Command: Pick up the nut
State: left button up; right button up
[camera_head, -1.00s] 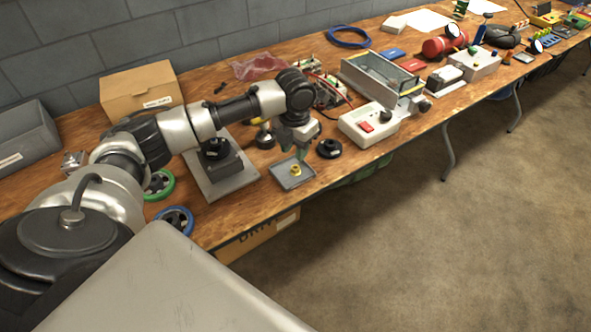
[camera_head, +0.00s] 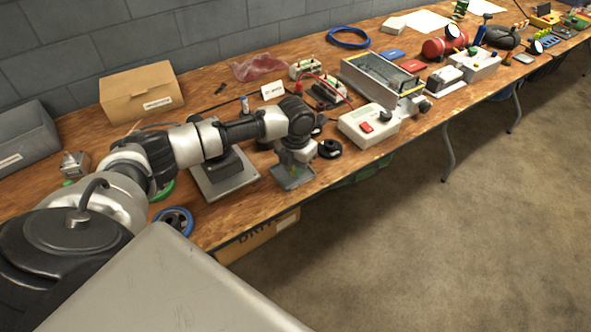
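The small grey tray (camera_head: 288,186) lies near the front edge of the wooden bench. My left gripper (camera_head: 291,172) points down directly over it, with its fingertips low at the tray. The gripper covers most of the tray's middle. The yellow nut does not show now; it is hidden behind the gripper or between its fingers. I cannot tell whether the fingers are open or shut on it. My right gripper is not in view.
A black round knob-like part (camera_head: 329,149) lies just right of the gripper. A white control box with a red switch (camera_head: 368,125) stands further right. A grey-based black fixture (camera_head: 222,174) stands left of the tray. Bare bench shows in front of the cardboard box (camera_head: 141,92).

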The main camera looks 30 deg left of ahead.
pick_arm(q)
grip_shut()
jog(key=shift+r, duration=0.6)
jog(key=r, duration=0.2)
jog(key=d+r, duration=0.1)
jog(key=shift+w+d+r, duration=0.1)
jog(key=shift+w+r, duration=0.2)
jog(key=shift+r, duration=0.05)
jog(key=w+d+r, duration=0.4)
jog(key=d+r, duration=0.2)
jog(key=d, duration=0.3)
jog(key=shift+w+d, duration=0.15)
jog(key=shift+w, duration=0.15)
jog(key=shift+r, duration=0.1)
